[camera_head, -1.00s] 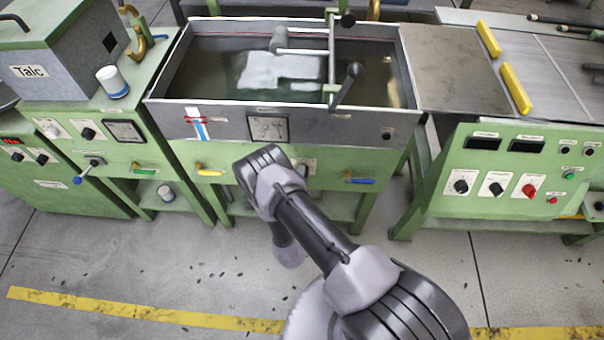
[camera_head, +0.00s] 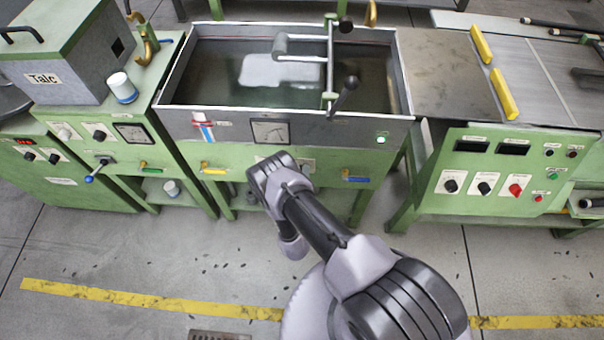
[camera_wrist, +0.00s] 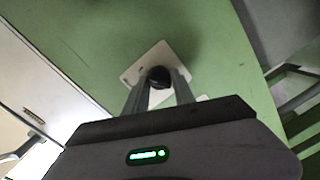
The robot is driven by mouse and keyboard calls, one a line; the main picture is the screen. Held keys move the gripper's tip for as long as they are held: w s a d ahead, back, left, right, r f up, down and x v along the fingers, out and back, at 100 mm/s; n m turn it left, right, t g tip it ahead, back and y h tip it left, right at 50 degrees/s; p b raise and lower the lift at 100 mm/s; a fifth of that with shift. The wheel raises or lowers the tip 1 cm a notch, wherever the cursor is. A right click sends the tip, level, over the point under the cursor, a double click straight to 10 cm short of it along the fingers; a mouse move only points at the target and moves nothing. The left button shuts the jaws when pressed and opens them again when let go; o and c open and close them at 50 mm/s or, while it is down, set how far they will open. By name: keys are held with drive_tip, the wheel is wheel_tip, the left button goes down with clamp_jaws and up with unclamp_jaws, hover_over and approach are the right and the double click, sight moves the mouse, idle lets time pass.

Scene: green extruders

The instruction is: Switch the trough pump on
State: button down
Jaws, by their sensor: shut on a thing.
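The water trough (camera_head: 293,124) has a grey tank on a green stand, with a gauge on its front. A small round lamp (camera_head: 381,140) at the right of the tank front glows green. In the wrist view, a black knob (camera_wrist: 158,75) sits on a white plate (camera_wrist: 136,72) on a green panel. My gripper (camera_wrist: 157,84) is shut on this knob, one finger at each side. Its pointing direction is hard to tell. In the head view, my arm hides the knob and fingertips at the front of the stand.
A yellow-handled valve (camera_head: 213,170) and a blue-handled valve (camera_head: 356,178) flank my arm on the trough stand. The extruder with the Talc box (camera_head: 62,85) stands at left. A control panel (camera_head: 500,172) with knobs stands at right. The floor in front is open.

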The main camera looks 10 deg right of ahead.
drive_tip(key=shift+w+r, duration=0.1)
drive_tip(key=shift+r, duration=0.05)
idle(0.3)
drive_tip(key=c, duration=1.1)
unclamp_jaws()
drive_tip(key=shift+o, duration=0.2)
drive_tip(key=p+v, duration=0.5)
drive_tip(key=v, duration=1.2)
drive_tip(key=shift+s, duration=0.3)
